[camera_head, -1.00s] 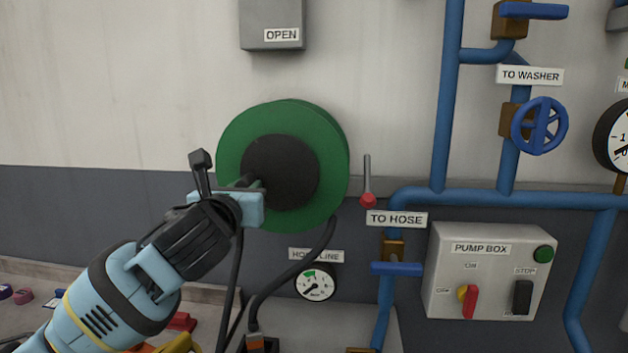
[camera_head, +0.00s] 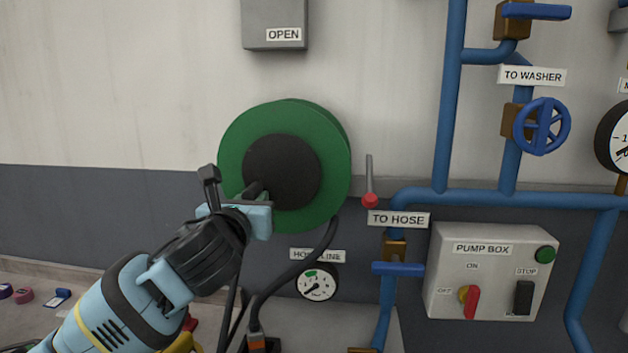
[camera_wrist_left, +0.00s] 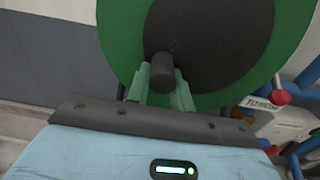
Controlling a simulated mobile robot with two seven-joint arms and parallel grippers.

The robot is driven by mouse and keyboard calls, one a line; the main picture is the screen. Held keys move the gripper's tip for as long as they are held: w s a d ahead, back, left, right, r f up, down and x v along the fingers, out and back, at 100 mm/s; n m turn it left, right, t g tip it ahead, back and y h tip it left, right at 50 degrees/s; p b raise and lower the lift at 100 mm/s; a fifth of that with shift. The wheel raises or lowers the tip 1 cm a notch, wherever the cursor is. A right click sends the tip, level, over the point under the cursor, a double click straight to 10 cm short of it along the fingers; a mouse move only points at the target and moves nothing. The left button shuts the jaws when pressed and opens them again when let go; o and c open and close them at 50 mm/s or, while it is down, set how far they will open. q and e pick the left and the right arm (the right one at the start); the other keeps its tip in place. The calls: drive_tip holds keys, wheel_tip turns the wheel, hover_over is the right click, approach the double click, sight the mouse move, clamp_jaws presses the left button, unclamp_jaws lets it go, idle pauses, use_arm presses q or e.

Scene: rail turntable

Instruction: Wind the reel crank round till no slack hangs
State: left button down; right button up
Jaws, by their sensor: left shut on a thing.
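The green reel (camera_head: 338,165) with a dark round hub (camera_head: 290,172) is mounted on the wall. My left gripper (camera_head: 258,205) is at the hub's lower left. In the left wrist view the fingers (camera_wrist_left: 162,85) are shut on the dark crank knob (camera_wrist_left: 162,68), one finger on each side, in front of the hub (camera_wrist_left: 205,35). A black hose (camera_head: 300,268) hangs from the reel's lower right, curving down and left to an orange-marked end fitting (camera_head: 256,342). A dark length also shows behind my left arm. My right gripper is not in view.
A red-knobbed lever (camera_head: 370,198) is just right of the reel. The hose line gauge (camera_head: 317,282) is below it. Blue pipes (camera_head: 445,110) and the pump box (camera_head: 485,290) stand to the right. The wall left of the reel is clear.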

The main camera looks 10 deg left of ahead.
use_arm(q)
drive_tip(key=shift+s+d+r, duration=0.1)
drive_tip(key=shift+d, duration=0.3)
